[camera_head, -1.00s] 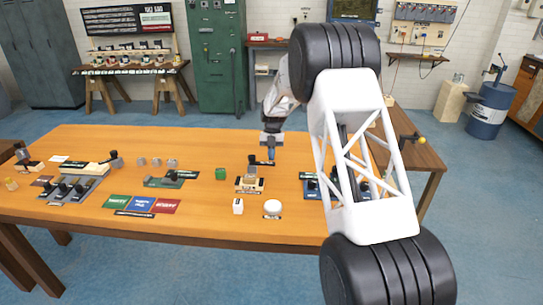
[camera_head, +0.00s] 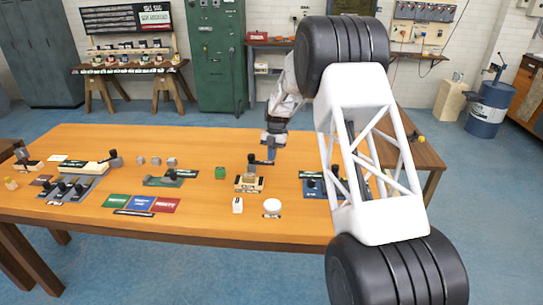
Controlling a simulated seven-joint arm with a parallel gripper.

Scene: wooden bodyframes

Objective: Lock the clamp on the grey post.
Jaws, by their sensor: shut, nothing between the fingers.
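A small device with a dark upright part and black top (camera_head: 252,160) stands on a pale wooden base (camera_head: 249,184) at the middle of the orange table. It looks like the clamp, but I cannot make out a grey post or whether the clamp is locked. My gripper (camera_head: 269,154) is shut and empty. It points down just behind and to the right of this device, close to its dark arm. I cannot tell whether they touch.
A blue-based panel (camera_head: 315,186) lies to the right, partly behind my arm. Coloured cards (camera_head: 141,203) and a lever panel (camera_head: 72,189) lie left. The table's front middle is mostly clear.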

